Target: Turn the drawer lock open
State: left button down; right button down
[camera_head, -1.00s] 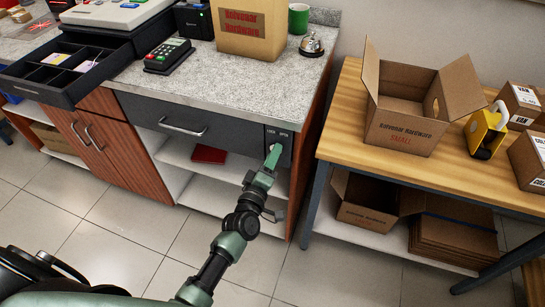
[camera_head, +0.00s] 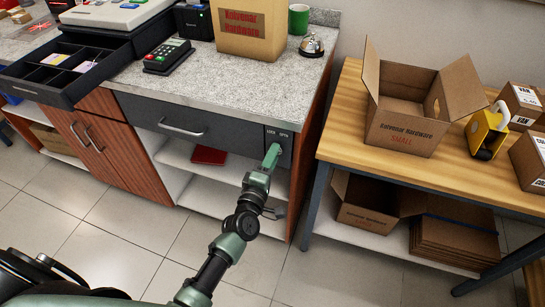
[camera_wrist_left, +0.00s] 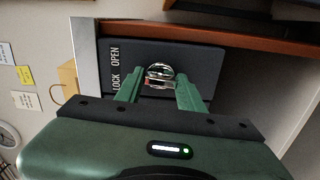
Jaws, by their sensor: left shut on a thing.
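The drawer lock sits on a dark plate (camera_head: 284,135) at the right end of the grey drawer front (camera_head: 200,131). The plate is marked LOCK and OPEN; it also shows in the left wrist view (camera_wrist_left: 195,55). My left gripper (camera_head: 272,152) is at the plate and hides the lock in the head view. In the left wrist view, the round metal lock knob (camera_wrist_left: 160,72) shows between the fingertips of my left gripper (camera_wrist_left: 160,83), which is shut on it. The drawer is closed. My right gripper is not in view.
Below the drawer are open white shelves with a red book (camera_head: 208,155). A wooden table (camera_head: 340,121) with boxes stands to the right, past a narrow gap. A cash drawer (camera_head: 50,92) stands open at the upper left. The floor in front is clear.

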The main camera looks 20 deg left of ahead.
pick_arm(q)
jog(key=c, duration=0.9)
grip_release()
jog(key=shift+s, duration=0.15)
jog(key=s, duration=0.7)
jog(key=shift+s+a, duration=0.15)
jog(key=shift+s, duration=0.15)
